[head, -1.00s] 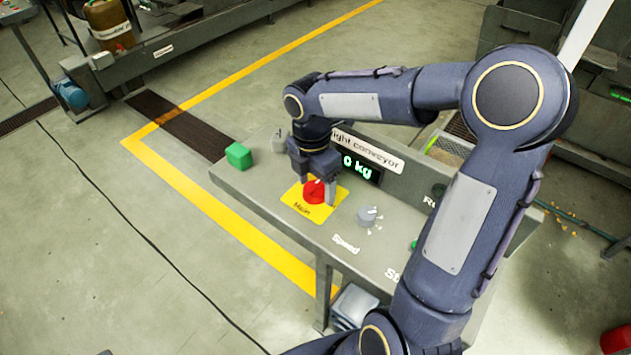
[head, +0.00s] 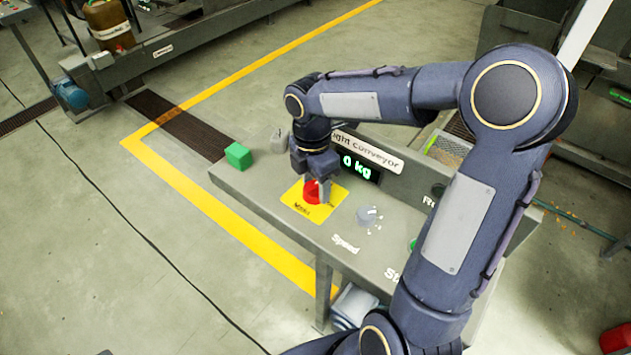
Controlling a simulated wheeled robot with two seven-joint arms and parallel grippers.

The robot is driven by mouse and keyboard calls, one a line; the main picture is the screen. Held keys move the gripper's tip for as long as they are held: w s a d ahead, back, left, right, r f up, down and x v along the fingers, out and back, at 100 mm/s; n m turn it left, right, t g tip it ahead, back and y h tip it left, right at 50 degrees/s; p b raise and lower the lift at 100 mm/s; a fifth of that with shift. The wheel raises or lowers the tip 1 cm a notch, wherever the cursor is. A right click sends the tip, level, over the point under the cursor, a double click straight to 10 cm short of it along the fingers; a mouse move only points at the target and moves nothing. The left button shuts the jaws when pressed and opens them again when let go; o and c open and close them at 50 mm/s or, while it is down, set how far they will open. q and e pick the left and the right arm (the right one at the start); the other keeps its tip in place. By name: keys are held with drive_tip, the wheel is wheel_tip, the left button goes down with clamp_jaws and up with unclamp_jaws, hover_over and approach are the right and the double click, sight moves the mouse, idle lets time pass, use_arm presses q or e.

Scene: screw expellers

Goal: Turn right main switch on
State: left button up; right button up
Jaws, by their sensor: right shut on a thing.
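The red main switch (head: 311,193) sits on a yellow plate (head: 325,211) on the grey control panel (head: 282,223), under a sign that reads "ight conveyor". My right gripper (head: 319,187) is over the switch, pointing down, with its fingers shut on the red knob. The fingers and wrist hide part of the knob. The plate's lettering is partly covered. My left gripper is not in view.
A grey speed knob (head: 369,215) stands close to the right of the switch. A green block (head: 238,156) lies at the panel's left corner. A display (head: 360,168) reads "0 kg" behind. My right forearm covers the panel's right part.

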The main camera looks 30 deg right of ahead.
drive_tip(key=m, duration=0.4)
drive_tip(key=shift+s, duration=0.1)
drive_tip(key=m, duration=0.4)
drive_tip(key=shift+y, duration=0.3)
drive_tip(key=m, duration=0.4)
drive_tip(key=shift+s+t, duration=0.15)
drive_tip(key=shift+t, duration=0.15)
drive_tip(key=shift+m, duration=2.2)
drive_tip(key=o, duration=1)
drive_tip(key=shift+s, duration=0.1)
drive_tip(key=shift+c, duration=0.2)
